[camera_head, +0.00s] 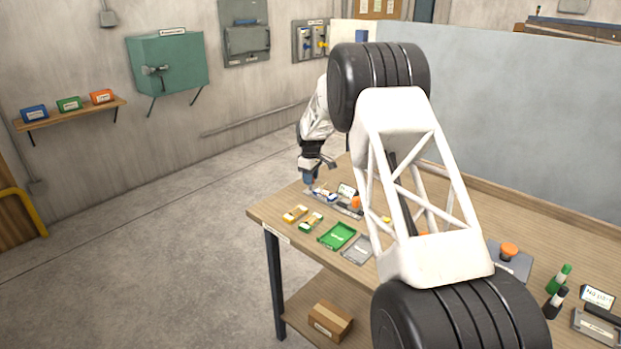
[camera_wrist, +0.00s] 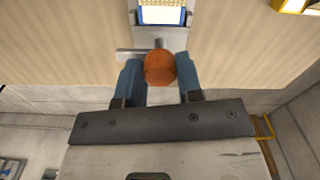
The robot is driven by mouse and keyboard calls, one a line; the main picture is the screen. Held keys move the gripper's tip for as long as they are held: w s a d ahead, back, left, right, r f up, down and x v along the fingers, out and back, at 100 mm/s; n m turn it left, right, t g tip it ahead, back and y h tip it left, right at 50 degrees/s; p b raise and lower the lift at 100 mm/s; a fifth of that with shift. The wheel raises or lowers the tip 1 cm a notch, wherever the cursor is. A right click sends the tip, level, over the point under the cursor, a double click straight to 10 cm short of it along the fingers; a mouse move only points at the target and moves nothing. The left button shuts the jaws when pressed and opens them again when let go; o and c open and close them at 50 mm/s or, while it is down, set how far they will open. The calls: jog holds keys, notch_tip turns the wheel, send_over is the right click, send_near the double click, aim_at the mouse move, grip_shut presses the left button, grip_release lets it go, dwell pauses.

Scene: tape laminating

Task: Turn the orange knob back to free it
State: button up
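The orange knob (camera_wrist: 160,67) sits at the near end of a short grey shaft with a metal crossbar, in the middle of the wrist view. The shaft leads to a small grey fixture holding a yellowish-white piece with a blue edge (camera_wrist: 162,15). My gripper (camera_wrist: 160,75) has one blue finger on each side of the knob, with no clear gap at either side. In the head view my gripper (camera_head: 309,181) is low at the far left corner of the table, beside the blue and white fixture (camera_head: 324,196). The knob between my fingers cannot be made out there.
On the wooden table (camera_head: 268,214) stand yellow and green small boxes (camera_head: 311,221), a green tray (camera_head: 337,236), a grey tray (camera_head: 357,250) and another orange-topped device (camera_head: 509,251). A grey panel (camera_head: 480,110) stands behind. My arm hides the table's middle.

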jog(key=o, duration=0.4)
jog(key=shift+o, duration=0.2)
jog(key=shift+r, duration=3.9)
